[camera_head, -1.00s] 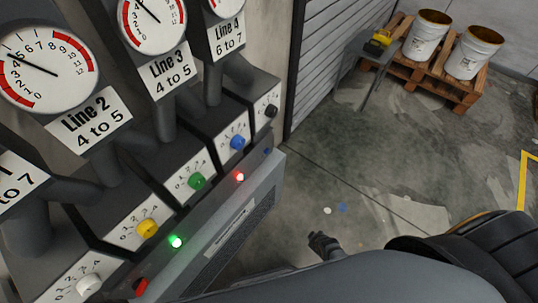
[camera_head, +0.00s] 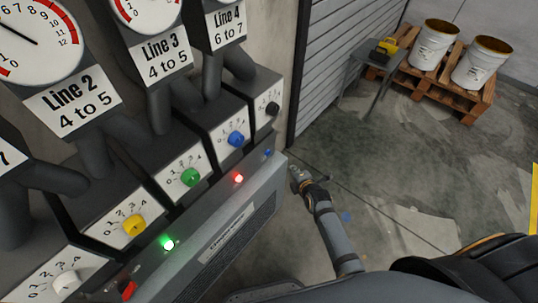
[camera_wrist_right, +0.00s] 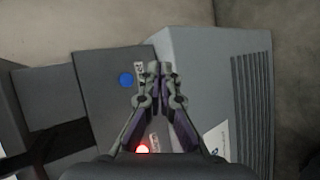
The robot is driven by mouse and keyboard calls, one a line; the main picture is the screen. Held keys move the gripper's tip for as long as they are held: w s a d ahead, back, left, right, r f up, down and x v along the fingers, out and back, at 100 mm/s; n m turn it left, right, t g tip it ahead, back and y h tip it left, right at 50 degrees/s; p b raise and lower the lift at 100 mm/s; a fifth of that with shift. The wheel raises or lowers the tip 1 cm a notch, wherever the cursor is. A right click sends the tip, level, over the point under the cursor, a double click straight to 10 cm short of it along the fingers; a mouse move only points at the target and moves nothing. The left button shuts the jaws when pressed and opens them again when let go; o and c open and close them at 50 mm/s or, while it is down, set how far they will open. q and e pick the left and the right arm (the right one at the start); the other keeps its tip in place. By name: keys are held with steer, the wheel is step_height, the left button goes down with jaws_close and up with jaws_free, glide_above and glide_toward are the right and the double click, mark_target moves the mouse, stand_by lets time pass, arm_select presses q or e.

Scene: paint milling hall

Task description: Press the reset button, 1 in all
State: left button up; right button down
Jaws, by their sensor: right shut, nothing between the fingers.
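A small blue button (camera_head: 268,153) sits at the right end of the sloped grey panel strip, and it also shows in the right wrist view (camera_wrist_right: 126,80). A small label beside it is too blurred to read, so I cannot confirm it says reset. My right gripper (camera_head: 295,172) is just right of the panel's end, shut and empty. In the right wrist view its fingertips (camera_wrist_right: 159,68) appear to the right of the blue button, with no contact visible. My left gripper is not in view.
A lit red lamp (camera_head: 238,178), a lit green lamp (camera_head: 168,244) and a red switch (camera_head: 130,289) share the strip. Coloured knobs, such as the blue knob (camera_head: 236,139), sit above under gauges. A pallet (camera_head: 456,100) with two buckets stands far back. Open floor lies right.

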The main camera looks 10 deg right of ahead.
mark_target(268, 153)
steer(key=shift+w+a+b, duration=0.65)
steer(key=shift+w+a, duration=0.25)
steer(key=shift+w, duration=0.25)
steer(key=shift+w+a+b, duration=0.65)
steer(key=shift+w+a, duration=0.25)
steer(key=shift+w, duration=0.25)
steer(key=shift+w+a+b, duration=0.65)
steer(key=shift+w+a, duration=0.25)
steer(key=shift+w, duration=0.25)
steer(key=shift+w, duration=0.1)
steer(key=shift+w+a, duration=0.25)
